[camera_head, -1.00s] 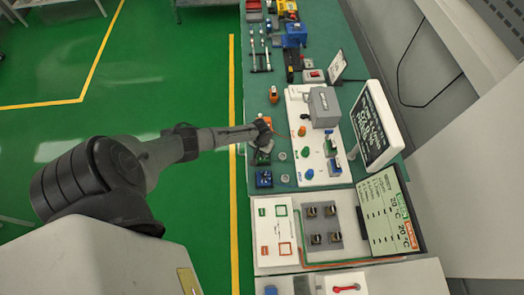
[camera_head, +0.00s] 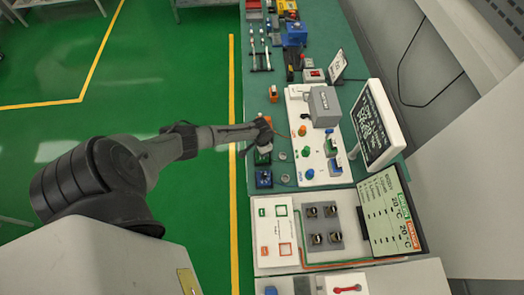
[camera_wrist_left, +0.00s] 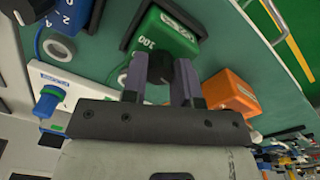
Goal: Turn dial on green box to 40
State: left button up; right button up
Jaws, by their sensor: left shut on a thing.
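The green box (camera_wrist_left: 162,32) has a dark round dial (camera_wrist_left: 160,68) on its face, with a white "100" readable beside it. My left gripper (camera_wrist_left: 160,74) is shut on this dial, one finger on each side. The dial's pointer and the other scale marks are hidden or unclear, so I cannot tell its setting. In the head view the green box (camera_head: 262,158) sits near the left edge of the bench, partly covered by my left gripper (camera_head: 262,143). My right gripper is not in view.
An orange box (camera_wrist_left: 232,92) stands close on one side of the green box. A blue box (camera_head: 263,179) is on the other side. A white panel (camera_head: 322,172) with coloured knobs lies to the right. Green floor is free left of the bench.

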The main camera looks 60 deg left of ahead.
pick_arm(q)
jog(key=m+b, duration=0.1)
jog(key=m, duration=0.4)
jog(key=shift+m, duration=0.3)
jog(key=m+b, duration=0.2)
jog(key=m, duration=0.3)
jog(key=shift+m, duration=0.5)
jog(key=o, duration=0.9)
jog(key=r, duration=1.4)
jog(key=shift+w+a, duration=0.1)
jog(key=shift+w, duration=0.15)
jog(key=shift+f, duration=0.1)
